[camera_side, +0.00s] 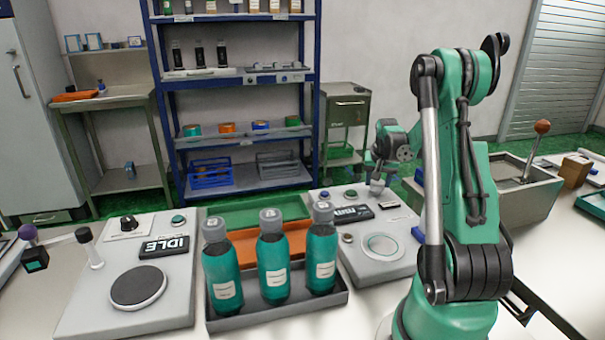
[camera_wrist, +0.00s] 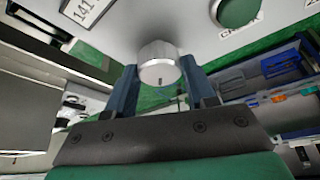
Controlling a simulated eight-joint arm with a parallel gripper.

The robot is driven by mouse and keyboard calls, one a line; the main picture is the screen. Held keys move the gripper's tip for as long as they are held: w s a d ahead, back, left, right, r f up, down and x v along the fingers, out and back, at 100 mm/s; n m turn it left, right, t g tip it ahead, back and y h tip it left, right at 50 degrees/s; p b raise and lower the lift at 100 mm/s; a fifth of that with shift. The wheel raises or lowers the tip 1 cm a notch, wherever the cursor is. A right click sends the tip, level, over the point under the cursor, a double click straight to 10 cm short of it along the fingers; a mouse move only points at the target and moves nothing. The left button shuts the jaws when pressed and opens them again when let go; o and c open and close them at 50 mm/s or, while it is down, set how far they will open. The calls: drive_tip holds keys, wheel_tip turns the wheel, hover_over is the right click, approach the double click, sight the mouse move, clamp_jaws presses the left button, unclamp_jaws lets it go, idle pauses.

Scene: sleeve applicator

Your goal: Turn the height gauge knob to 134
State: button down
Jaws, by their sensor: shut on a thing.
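The height gauge knob (camera_wrist: 157,52) is a silver-white cylinder with a short dark mark on its edge, in the upper middle of the wrist view. My gripper (camera_wrist: 158,72) has its two blue fingers shut on the knob, one on each side. A tilted small display (camera_wrist: 86,10) beside it reads 141. In the side view my gripper (camera_side: 377,183) reaches down to the back of the right grey station (camera_side: 370,267); the knob is hard to make out there.
A green button labelled CHECK (camera_wrist: 238,10) is near the knob. In the side view a tray (camera_side: 330,299) of teal bottles (camera_side: 272,268) stands left of the station. Another grey station (camera_side: 75,322) with an IDLE display (camera_side: 165,247) is further left. Shelves (camera_side: 245,130) stand behind.

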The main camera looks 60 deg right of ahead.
drive_tip(key=shift+c, duration=1.4)
unclamp_jaws()
drive_tip(key=shift+v, duration=2.8)
